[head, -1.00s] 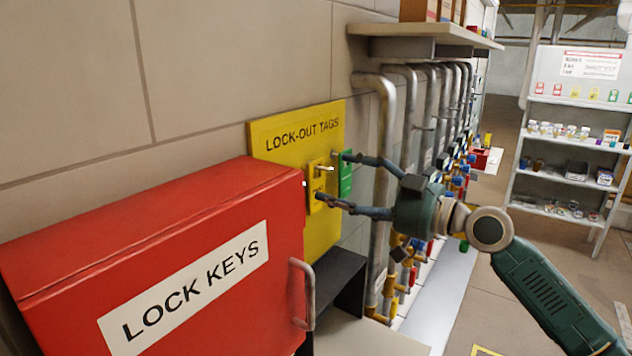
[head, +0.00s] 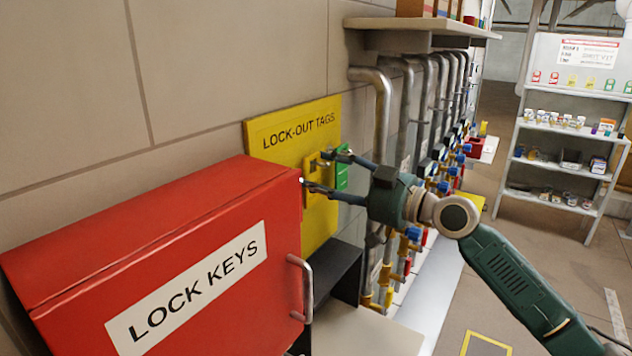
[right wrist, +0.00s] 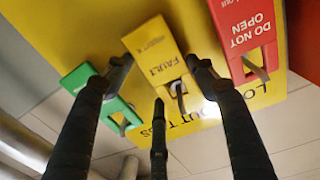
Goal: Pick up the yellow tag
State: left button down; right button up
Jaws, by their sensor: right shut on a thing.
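The yellow tag, marked FAULT, shows in the right wrist view (right wrist: 155,50) in front of the yellow lock-out tags board (right wrist: 190,128). In the head view the tag (head: 318,167) is partly covered by my fingers. My right gripper (head: 322,171) is shut on the tag, with fingers on both sides of it; its fingers also show in the right wrist view (right wrist: 160,70). A metal peg shows by the tag's end; I cannot tell whether the tag is clear of it. My left gripper is out of view.
A green tag (head: 342,177) hangs close beside my right fingers. A red DO NOT OPEN tag (right wrist: 245,35) is on the other side. The red lock keys box (head: 170,255) stands in front of the board at left. Pipes (head: 382,120) run along the wall at right.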

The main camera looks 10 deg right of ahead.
jog(key=shift+r+b, duration=0.35)
jog(key=shift+r, duration=0.25)
jog(key=shift+s+d+b, duration=0.25)
jog(key=shift+d+b, duration=0.05)
jog(key=b+v, duration=0.8)
jog(key=v, duration=0.9)
jog(key=shift+s, duration=0.15)
jog(key=shift+d+r, duration=0.1)
